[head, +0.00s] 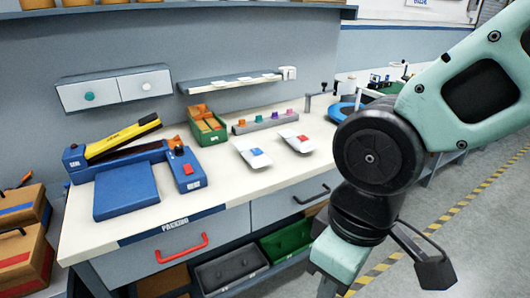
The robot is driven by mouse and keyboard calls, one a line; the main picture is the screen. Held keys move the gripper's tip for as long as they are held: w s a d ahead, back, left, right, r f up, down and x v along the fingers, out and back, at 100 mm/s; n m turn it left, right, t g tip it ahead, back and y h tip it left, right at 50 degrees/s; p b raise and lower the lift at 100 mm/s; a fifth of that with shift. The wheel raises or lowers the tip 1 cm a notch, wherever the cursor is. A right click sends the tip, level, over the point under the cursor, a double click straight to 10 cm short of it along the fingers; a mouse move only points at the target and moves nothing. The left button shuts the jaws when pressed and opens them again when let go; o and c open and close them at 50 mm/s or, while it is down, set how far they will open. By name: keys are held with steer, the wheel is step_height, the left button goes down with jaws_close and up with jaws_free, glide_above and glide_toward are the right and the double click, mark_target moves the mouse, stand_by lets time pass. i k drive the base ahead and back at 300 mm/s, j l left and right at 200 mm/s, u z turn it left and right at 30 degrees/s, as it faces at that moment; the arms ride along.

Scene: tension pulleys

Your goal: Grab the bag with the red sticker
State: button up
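A flat white bag with a red sticker (295,140) lies on the white top of the packing bench, right of the middle of the bench. A similar white bag with a blue sticker (254,154) lies just left of it, apart from it. My arm comes in from the upper right and bends downward in front of the bench's right part, to the right of both bags.
A blue sealing machine with a yellow lever (125,170) stands at the bench's left. A green bin (206,124) and a grey rack with coloured knobs (265,122) stand behind the bags. Drawers, one with a red handle (182,247), are below. Cardboard boxes (25,245) stand at far left.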

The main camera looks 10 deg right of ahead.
mark_target(300, 144)
steer(key=i+j+z, duration=0.3)
steer(key=i, duration=0.2)
steer(key=i+j+z, duration=0.25)
steer(key=i+j, duration=0.2)
